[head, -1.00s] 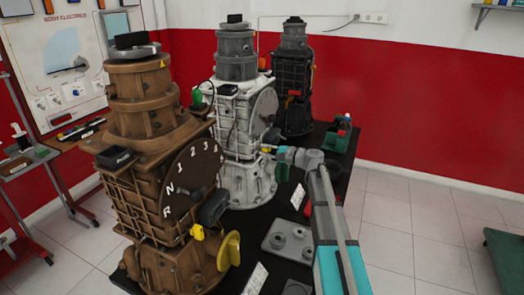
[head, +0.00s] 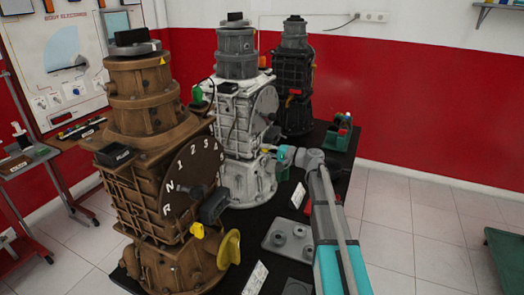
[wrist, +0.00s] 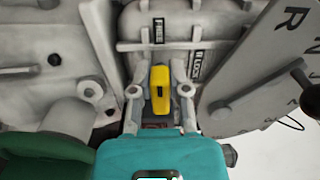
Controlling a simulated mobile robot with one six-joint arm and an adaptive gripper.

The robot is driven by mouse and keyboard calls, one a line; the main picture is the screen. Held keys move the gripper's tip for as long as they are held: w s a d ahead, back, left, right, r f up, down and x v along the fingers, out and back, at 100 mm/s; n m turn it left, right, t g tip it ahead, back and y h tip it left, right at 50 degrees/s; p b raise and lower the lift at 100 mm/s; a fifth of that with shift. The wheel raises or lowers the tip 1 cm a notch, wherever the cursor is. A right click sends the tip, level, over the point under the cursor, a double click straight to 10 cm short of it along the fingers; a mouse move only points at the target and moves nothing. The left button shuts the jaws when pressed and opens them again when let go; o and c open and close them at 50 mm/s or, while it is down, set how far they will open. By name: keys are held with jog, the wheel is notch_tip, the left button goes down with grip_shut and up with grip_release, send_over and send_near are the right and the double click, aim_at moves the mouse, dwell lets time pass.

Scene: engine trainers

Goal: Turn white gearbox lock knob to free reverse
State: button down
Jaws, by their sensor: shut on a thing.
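The white gearbox (head: 240,150) stands upright in the middle of the row of trainers on the black table. Its lock knob (wrist: 160,88) is a small yellow piece in the wrist view, in front of a panel with a label beside it. My gripper (wrist: 160,92) has one finger on each side of the yellow knob and is shut on it. In the head view my gripper (head: 273,150) reaches the gearbox's right side, and the knob is too small to make out clearly. The grey gear dial (wrist: 265,75) with an R mark is beside the right finger.
A brown gearbox (head: 155,165) with a numbered dial stands in front, and a dark gearbox (head: 294,80) stands behind. A green box (head: 337,138) of small items is at the table's far end. A grey plate (head: 287,238) lies near my arm.

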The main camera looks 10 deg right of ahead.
jog(key=shift+d, duration=0.15)
jog(key=c, duration=0.7)
grip_release()
jog(key=shift+d, duration=0.1)
jog(key=shift+o, duration=0.5)
jog(key=shift+s, duration=0.1)
jog(key=v, duration=1.1)
jog(key=shift+s+d, duration=0.2)
jog(key=shift+d, duration=0.1)
